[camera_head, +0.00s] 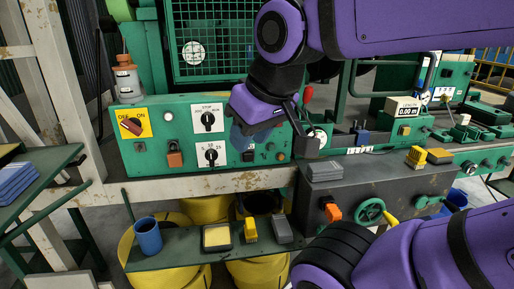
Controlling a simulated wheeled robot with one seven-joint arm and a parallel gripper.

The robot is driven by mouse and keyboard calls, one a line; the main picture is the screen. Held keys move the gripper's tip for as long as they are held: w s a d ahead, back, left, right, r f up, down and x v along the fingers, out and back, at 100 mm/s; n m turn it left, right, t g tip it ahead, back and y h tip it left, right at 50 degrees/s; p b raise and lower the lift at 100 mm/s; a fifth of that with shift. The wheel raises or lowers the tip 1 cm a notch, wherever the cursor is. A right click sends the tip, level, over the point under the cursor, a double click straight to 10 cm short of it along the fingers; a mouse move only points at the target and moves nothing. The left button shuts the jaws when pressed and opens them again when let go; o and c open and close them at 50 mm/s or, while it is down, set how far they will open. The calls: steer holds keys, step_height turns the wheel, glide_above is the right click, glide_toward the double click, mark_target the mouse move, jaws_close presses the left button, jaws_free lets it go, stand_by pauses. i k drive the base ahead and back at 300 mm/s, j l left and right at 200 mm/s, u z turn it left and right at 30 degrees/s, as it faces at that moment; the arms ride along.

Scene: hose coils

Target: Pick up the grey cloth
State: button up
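A flat grey folded piece (325,171), which looks like the grey cloth, lies on the left end of the dark grey cabinet top. A smaller grey item (282,229) lies on the green shelf below; I cannot tell whether it is cloth. My gripper (277,143) hangs in front of the green control panel, above and left of the folded piece and apart from it in the picture. Its fingers look spread. A blue patch by the left finger is partly hidden by my purple wrist, and I cannot tell what it is.
The shelf also holds a blue cup (148,236), a yellow-topped pad (217,237) and a yellow brush (250,230). Another yellow brush (416,157) is on the cabinet top. Blue-grey folded pieces (17,181) lie on the left table. An orange padlock (174,154) hangs on the panel.

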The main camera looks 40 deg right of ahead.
mark_target(284, 233)
steer(key=z, duration=1.1)
steer(key=k+j+z, duration=0.3)
steer(key=k+z, duration=0.25)
steer(key=k, duration=0.1)
